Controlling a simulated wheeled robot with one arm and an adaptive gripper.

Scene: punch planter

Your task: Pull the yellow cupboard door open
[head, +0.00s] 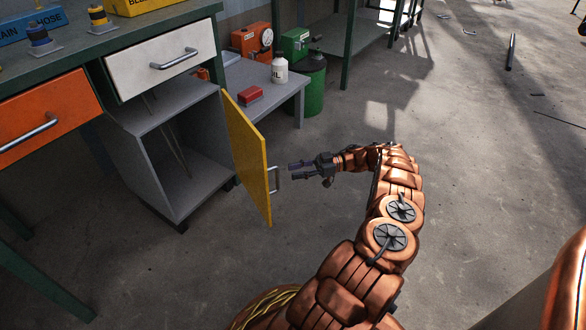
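The yellow cupboard door (247,155) stands swung well out from its grey cupboard (172,165), and the cupboard's inside is visible. A grey bar handle (275,179) is on the door's outer face near its free edge. My gripper (291,170) is just right of the handle and points left toward it. Its two dark fingers are apart with a gap between them. I see nothing between them, and the gripper appears clear of the handle.
Above the cupboard are a white drawer (160,62) and an orange drawer (45,115), both with bar handles. A low grey table (285,95) behind the door holds a red box (250,95) and a white bottle (279,69). The concrete floor right of the door is open.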

